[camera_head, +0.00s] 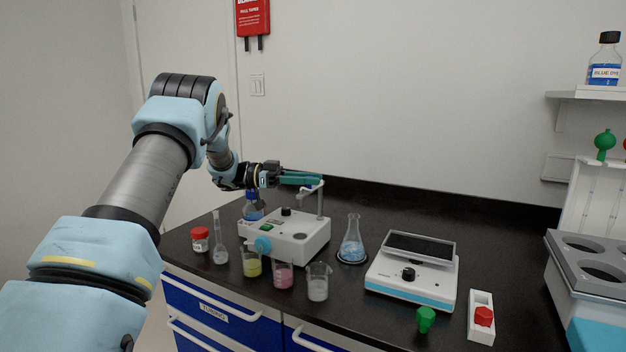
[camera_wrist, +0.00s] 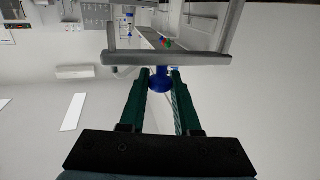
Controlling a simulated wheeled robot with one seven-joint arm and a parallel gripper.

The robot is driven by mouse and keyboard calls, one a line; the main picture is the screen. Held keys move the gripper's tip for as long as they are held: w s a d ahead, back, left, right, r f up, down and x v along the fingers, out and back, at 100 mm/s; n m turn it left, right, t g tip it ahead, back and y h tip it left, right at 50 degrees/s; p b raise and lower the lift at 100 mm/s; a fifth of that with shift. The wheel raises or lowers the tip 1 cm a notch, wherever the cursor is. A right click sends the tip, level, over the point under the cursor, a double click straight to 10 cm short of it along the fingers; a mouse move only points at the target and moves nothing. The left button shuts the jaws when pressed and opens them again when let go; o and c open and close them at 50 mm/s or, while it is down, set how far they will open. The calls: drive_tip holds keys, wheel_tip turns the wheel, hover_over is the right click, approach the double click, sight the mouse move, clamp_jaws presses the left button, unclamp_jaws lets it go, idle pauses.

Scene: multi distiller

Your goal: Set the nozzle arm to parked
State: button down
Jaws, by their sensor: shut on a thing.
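The white device (camera_head: 290,236) with a dark knob and a green button stands on the black bench. The nozzle arm (camera_head: 320,202) is a grey post with a bent top, rising at the device's right rear. My gripper (camera_head: 316,181) reaches in from the left, level with the top of the nozzle arm. In the wrist view my gripper's green fingers (camera_wrist: 161,74) close around a blue piece (camera_wrist: 160,83) just under the nozzle arm's grey bar (camera_wrist: 165,58). The fingers hide part of the blue piece.
A yellow beaker (camera_head: 252,264), a pink beaker (camera_head: 283,276) and a clear beaker (camera_head: 317,284) line the front. Space above the bench is clear.

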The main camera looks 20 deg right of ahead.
drive_tip(key=shift+w+r, duration=0.1)
idle(0.5)
drive_tip(key=c, duration=0.6)
unclamp_jaws()
drive_tip(key=shift+a, duration=0.1)
drive_tip(key=b+v, duration=0.2)
drive_tip(key=v, duration=0.8)
drive_tip(key=shift+w+a+b, duration=0.2)
drive_tip(key=shift+w+b, duration=0.15)
drive_tip(key=shift+w, duration=0.05)
